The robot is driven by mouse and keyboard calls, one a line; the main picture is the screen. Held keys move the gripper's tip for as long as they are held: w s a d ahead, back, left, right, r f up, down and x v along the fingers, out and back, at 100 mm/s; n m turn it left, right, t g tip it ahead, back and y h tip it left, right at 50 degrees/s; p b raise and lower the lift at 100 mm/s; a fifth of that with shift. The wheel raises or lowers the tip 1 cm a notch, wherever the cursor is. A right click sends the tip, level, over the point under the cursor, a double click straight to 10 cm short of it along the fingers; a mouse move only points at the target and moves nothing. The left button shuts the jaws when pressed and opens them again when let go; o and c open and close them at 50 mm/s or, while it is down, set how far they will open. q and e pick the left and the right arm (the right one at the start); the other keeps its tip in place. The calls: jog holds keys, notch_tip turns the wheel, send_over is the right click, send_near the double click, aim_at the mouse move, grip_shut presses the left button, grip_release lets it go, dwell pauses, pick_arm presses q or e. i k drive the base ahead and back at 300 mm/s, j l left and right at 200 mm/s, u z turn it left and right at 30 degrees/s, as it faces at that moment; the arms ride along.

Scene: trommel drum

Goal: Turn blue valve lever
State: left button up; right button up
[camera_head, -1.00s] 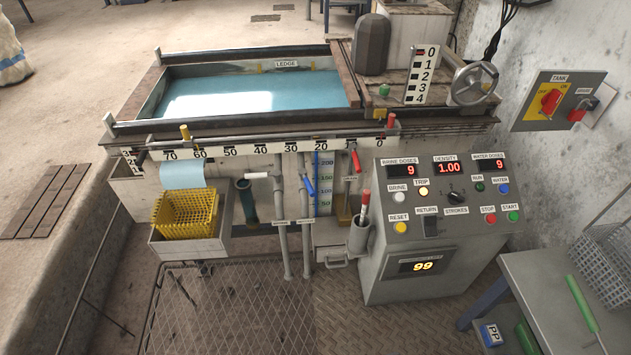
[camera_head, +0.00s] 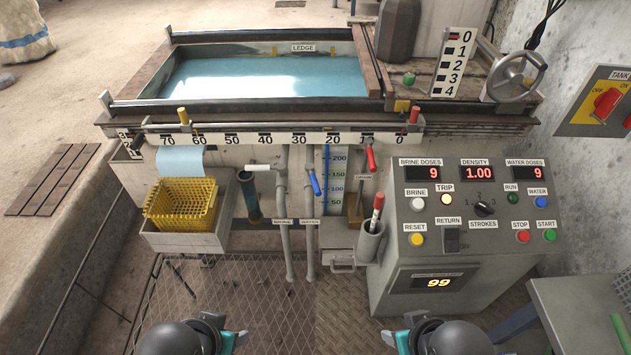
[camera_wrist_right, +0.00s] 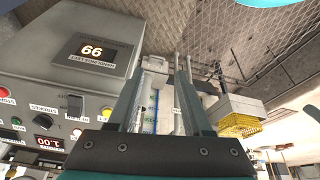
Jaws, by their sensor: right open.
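The blue valve lever (camera_head: 314,184) sits on a grey vertical pipe (camera_head: 310,235) at the front of the tank, left of the blue-marked gauge. It slants down to the right. My right gripper (camera_wrist_right: 163,66) is open and empty in the right wrist view, with the machine front showing upside down beyond its fingers. In the head view the right gripper (camera_head: 405,338) is at the bottom edge, below and right of the lever and apart from it. My left gripper (camera_head: 228,338) is at the bottom edge, below and left of the lever; its fingers are not clear.
A white lever (camera_head: 259,168) is left of the blue one and a red lever (camera_head: 371,160) right of it. A grey holder (camera_head: 370,241) with a red-capped marker and the control panel (camera_head: 465,240) stand to the right. A yellow basket (camera_head: 180,203) is at left.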

aim_at(315, 185)
jog(key=i+j, duration=0.65)
jog(key=i, duration=0.15)
jog(key=l+z, duration=0.05)
